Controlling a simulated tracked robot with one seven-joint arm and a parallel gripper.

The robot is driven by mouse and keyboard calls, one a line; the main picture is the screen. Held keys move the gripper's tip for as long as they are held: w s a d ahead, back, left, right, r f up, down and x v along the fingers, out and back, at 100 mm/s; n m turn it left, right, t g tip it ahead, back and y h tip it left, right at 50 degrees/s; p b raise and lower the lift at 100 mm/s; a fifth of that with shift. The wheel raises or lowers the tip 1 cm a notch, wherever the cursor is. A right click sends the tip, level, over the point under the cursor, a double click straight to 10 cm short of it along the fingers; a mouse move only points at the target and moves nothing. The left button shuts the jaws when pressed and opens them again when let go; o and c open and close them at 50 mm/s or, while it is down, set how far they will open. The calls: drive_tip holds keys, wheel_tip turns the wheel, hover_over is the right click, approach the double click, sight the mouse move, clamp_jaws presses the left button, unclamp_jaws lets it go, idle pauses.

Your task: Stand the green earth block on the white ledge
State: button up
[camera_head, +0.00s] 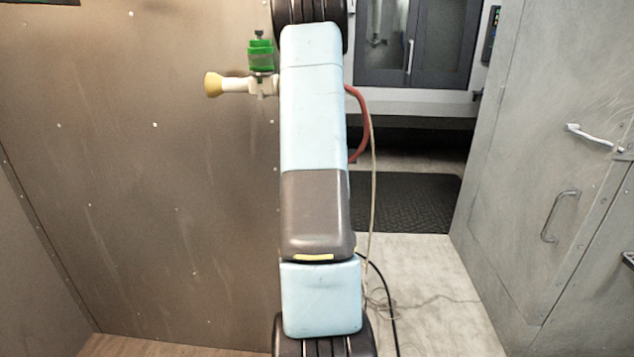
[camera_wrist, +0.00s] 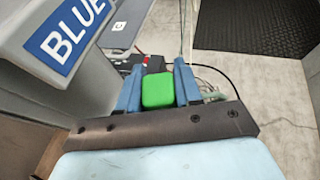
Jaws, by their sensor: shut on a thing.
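The green earth block (camera_wrist: 158,91) is a plain bright green block with rounded edges. In the wrist view it sits between the two blue fingers of my gripper (camera_wrist: 158,76), which is shut on it. The fingers press on its left and right sides, and its lower part is hidden behind my dark wrist plate. The head view shows neither the gripper nor the block clearly; my arm fills the middle there. I cannot tell for sure which surface is the white ledge; a pale ledge (camera_head: 425,102) runs below the grey cabinet in the head view.
A pale grey structure with a blue "BLUE" label (camera_wrist: 72,30) is close on the left in the wrist view. A green-topped fitting (camera_head: 261,56) is by the brown wall. A grey door (camera_head: 560,180) stands at right. A dark mat (camera_head: 415,202) and cables lie on the floor.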

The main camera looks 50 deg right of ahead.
drive_tip(key=shift+w+a+f, duration=0.15)
drive_tip(key=shift+w+a, duration=0.65)
drive_tip(key=shift+w, duration=0.1)
drive_tip(key=shift+w+a+f, duration=0.1)
drive_tip(key=shift+w+a, duration=0.65)
drive_tip(key=shift+w, duration=0.15)
drive_tip(key=shift+a+f, duration=0.15)
drive_tip(key=shift+f, duration=1.1)
